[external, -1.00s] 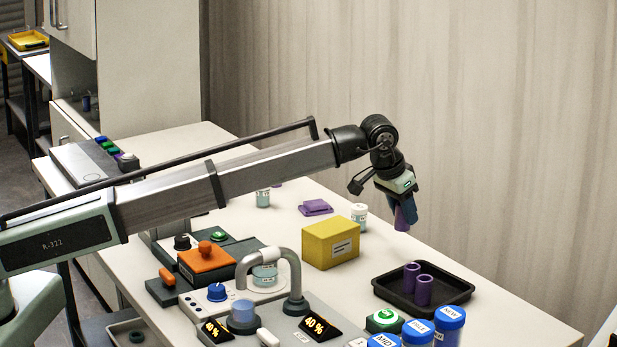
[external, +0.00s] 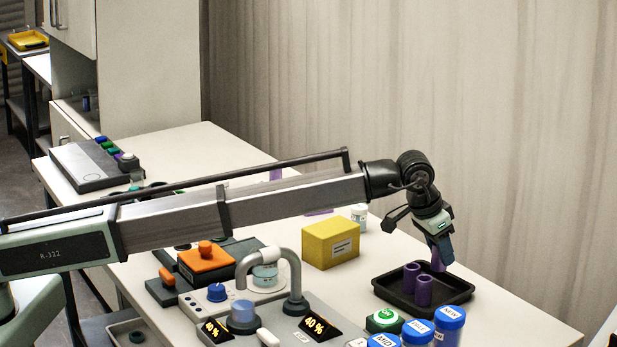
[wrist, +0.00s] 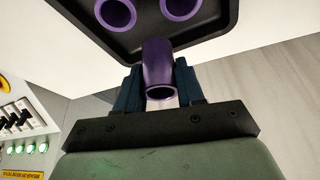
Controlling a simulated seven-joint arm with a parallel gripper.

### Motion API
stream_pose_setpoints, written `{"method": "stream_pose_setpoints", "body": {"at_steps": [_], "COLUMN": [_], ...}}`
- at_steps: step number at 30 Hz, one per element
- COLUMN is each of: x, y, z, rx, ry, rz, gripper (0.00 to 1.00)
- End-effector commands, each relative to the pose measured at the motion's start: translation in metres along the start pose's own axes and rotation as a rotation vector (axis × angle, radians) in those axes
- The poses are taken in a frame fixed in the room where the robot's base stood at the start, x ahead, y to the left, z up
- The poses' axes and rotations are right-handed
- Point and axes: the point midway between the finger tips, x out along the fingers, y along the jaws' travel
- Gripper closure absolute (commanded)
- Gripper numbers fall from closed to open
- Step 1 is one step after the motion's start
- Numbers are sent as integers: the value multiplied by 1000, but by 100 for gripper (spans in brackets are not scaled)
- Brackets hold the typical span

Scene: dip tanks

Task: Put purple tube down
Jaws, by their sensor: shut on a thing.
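My gripper (external: 437,256) is shut on a purple tube (external: 438,264) over the back part of the black tray (external: 455,295). In the wrist view the held purple tube (wrist: 158,70) sits between the two dark fingers of my gripper (wrist: 160,88), its open end toward the camera. Two other purple tubes stand in the tray, one at the left (external: 411,276) and one nearer the front (external: 423,291). Their round openings also show at the top of the wrist view. I cannot tell whether the held tube touches the tray floor.
A yellow box (external: 330,243) stands left of the tray. Blue-capped jars (external: 449,318) and a green button (external: 384,319) stand in front of it. A grey pipe (external: 272,265) arches over a device at the left. Bare table lies right of the tray.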

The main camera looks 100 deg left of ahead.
Motion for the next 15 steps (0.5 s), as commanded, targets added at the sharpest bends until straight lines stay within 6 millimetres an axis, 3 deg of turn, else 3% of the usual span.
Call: {"method": "stream_pose_setpoints", "body": {"at_steps": [15], "x": [49], "y": [0], "z": [20], "rx": [0], "ry": [0], "rz": [0], "gripper": [98]}}
